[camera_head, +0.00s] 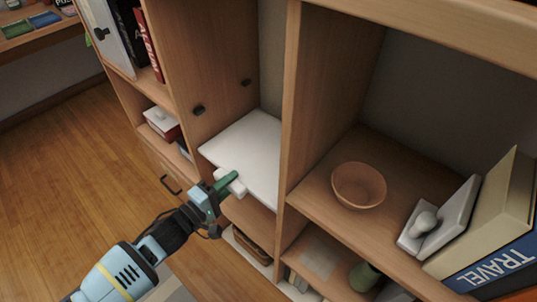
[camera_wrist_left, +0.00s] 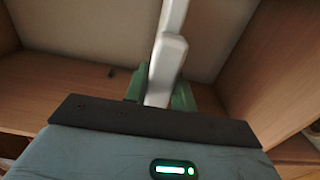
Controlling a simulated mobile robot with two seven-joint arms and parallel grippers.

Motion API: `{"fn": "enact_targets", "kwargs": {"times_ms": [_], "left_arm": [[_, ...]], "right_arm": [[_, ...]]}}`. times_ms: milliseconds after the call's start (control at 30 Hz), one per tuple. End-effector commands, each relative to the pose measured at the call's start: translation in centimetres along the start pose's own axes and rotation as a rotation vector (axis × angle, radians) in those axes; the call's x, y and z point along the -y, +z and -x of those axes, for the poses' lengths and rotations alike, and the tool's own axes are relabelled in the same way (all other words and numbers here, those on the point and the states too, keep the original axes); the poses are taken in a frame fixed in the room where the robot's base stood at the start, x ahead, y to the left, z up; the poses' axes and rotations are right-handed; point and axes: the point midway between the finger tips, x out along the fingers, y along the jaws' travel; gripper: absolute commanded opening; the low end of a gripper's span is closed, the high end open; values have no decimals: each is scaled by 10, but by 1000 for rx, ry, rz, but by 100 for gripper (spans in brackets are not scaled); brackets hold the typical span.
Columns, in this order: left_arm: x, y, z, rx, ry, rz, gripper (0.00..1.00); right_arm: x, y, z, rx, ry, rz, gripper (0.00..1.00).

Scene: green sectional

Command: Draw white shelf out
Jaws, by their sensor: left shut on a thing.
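The white shelf (camera_head: 250,147) is a flat white board inside a tall compartment of the wooden unit, with a white handle (camera_head: 232,183) at its front left edge. My left gripper (camera_head: 226,180) is at this handle, its green fingers shut on it. In the left wrist view the white handle (camera_wrist_left: 165,70) stands between the green fingers of my left gripper (camera_wrist_left: 160,92), and the shelf shows edge-on (camera_wrist_left: 173,15) above it. My right gripper is in neither view.
Right of the shelf, a wooden divider (camera_head: 290,110) borders a compartment with a brown bowl (camera_head: 358,185), a white bookend (camera_head: 437,215) and a travel book (camera_head: 490,225). Below the white shelf is a lower wooden shelf (camera_head: 250,214). Open wood floor (camera_head: 70,190) lies to the left.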

Motion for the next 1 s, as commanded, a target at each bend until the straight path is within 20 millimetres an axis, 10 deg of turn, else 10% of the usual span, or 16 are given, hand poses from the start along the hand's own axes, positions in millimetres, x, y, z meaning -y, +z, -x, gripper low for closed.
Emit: {"fn": "enact_targets", "kwargs": {"times_ms": [1000], "left_arm": [[-7,0,28,1,8,-1,0]], "right_arm": [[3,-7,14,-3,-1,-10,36]]}}
